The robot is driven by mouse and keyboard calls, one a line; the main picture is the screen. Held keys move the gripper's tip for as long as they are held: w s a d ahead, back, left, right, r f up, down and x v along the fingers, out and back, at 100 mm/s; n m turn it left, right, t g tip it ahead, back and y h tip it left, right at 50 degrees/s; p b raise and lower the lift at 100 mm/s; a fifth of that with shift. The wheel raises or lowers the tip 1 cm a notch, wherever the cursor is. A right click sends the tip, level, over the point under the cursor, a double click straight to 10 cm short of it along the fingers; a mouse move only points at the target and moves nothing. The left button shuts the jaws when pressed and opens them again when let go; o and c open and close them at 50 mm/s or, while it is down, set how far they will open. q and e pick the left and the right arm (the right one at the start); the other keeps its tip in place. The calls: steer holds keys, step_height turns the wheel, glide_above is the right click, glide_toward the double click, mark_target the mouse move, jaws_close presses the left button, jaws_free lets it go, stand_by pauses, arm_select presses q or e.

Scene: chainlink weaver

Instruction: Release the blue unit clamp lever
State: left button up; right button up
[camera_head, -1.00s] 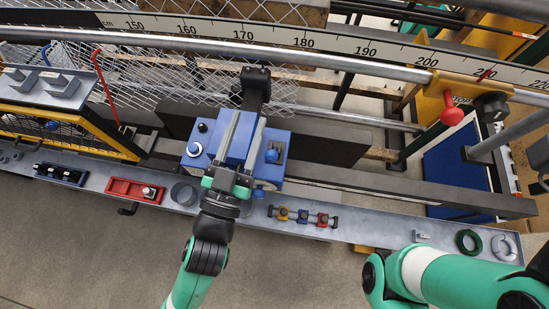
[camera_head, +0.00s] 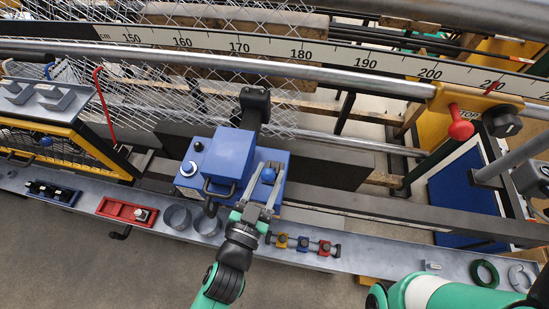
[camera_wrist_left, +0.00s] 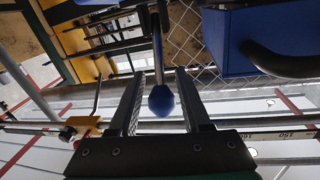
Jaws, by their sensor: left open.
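The blue unit (camera_head: 226,158) is a blue box clamped on the dark rail, with a black handle on its front. Its clamp lever has a round blue knob (camera_head: 268,174) on the unit's right side. My left gripper (camera_head: 264,178) is open, with its fingers on either side of the knob. In the left wrist view the blue knob (camera_wrist_left: 161,100) on its thin grey rod sits between the two open fingers (camera_wrist_left: 158,95), with gaps showing on both sides. My right gripper is out of view; only part of my right arm shows at the lower right.
A grey ledge (camera_head: 370,261) in front carries a red tray (camera_head: 127,211), grey rings (camera_head: 177,217), small coloured clamps (camera_head: 303,244) and a green ring (camera_head: 484,272). A yellow stop with a red knob (camera_head: 460,130) stands at the right. Wire mesh lies behind the unit.

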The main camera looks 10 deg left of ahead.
mark_target(274, 169)
arm_select(q)
steer(key=w, duration=0.4)
steer(key=shift+w+d, duration=0.15)
steer(key=shift+d, duration=0.2)
jaws_close()
steer(key=shift+r, duration=0.25)
stand_by(0.8)
